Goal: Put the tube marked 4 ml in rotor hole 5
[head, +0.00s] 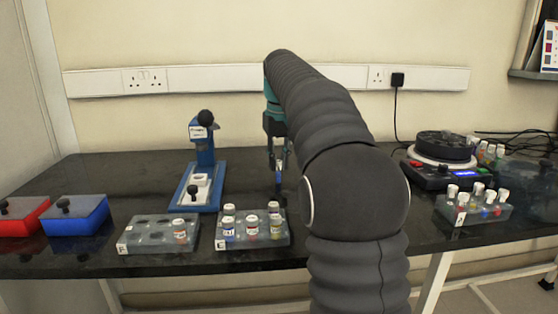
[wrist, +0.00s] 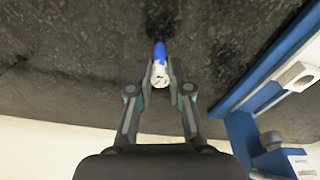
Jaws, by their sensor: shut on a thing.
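My gripper (head: 278,158) is shut on a tube (wrist: 159,73) with a whitish top and a blue part, held above the dark bench. The tube also shows small below the fingers in the head view (head: 279,180). I cannot read its marking.
A blue press stand (head: 205,160) stands left of my gripper. A grey rack (head: 160,244) with one tube, a rack (head: 253,242) with several tubes and a right rack (head: 470,214) with several tubes sit near the front. Red (head: 22,217) and blue (head: 75,216) boxes lie far left.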

